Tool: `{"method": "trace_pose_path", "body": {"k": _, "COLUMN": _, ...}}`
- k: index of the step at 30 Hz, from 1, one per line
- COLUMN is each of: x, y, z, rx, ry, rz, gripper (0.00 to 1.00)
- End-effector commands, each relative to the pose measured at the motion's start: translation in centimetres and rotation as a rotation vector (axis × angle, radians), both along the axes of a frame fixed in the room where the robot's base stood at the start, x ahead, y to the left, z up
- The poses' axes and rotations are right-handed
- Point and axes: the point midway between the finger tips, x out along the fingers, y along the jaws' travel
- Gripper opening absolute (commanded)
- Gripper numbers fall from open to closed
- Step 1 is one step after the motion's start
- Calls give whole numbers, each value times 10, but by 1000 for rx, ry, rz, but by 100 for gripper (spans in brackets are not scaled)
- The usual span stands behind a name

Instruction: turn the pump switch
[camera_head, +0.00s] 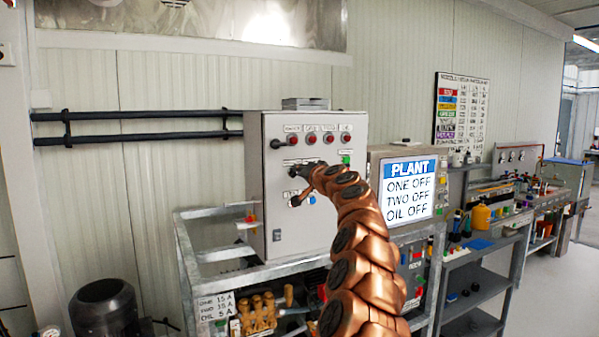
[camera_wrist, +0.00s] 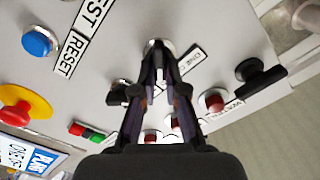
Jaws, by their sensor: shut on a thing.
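A grey control cabinet (camera_head: 275,225) stands on a metal frame in the middle of the head view. My gripper (camera_head: 297,172) is at its front, below the row of red lamps. In the wrist view my gripper (camera_wrist: 158,62) has its fingertips closed on a switch (camera_wrist: 157,45) with a silver collar, next to a label that begins "ONE". The fingers hide most of the switch, so its angle cannot be told. A second black knob (camera_wrist: 121,94) is left of the fingers. A larger black handle switch (camera_wrist: 260,78) is on the right.
A screen (camera_head: 408,188) right of the cabinet reads PLANT, ONE OFF, TWO OFF, OIL OFF. In the wrist view a blue button (camera_wrist: 37,41) and a red mushroom button on yellow (camera_wrist: 18,106) are at left; a red lamp (camera_wrist: 212,101) is close to the right finger.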

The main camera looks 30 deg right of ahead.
Motion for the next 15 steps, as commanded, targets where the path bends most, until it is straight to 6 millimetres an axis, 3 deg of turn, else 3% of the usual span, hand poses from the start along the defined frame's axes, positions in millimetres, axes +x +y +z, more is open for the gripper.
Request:
{"method": "trace_pose_path", "body": {"k": 4, "x": -1, "y": -1, "z": 2, "rx": -1, "ry": -3, "rz": -2, "gripper": 0}}
{"method": "trace_pose_path", "body": {"k": 5, "x": -1, "y": -1, "z": 2, "rx": -1, "ry": -3, "rz": -2, "gripper": 14}}
{"method": "trace_pose_path", "body": {"k": 9, "x": -1, "y": -1, "z": 1, "rx": -1, "ry": -2, "rz": -2, "gripper": 29}}
{"method": "trace_pose_path", "body": {"k": 11, "x": 0, "y": -1, "z": 1, "rx": -1, "ry": -1, "rz": -1, "gripper": 35}}
{"method": "trace_pose_path", "body": {"k": 15, "x": 0, "y": 0, "z": 1, "rx": -1, "ry": -1, "rz": -1, "gripper": 36}}
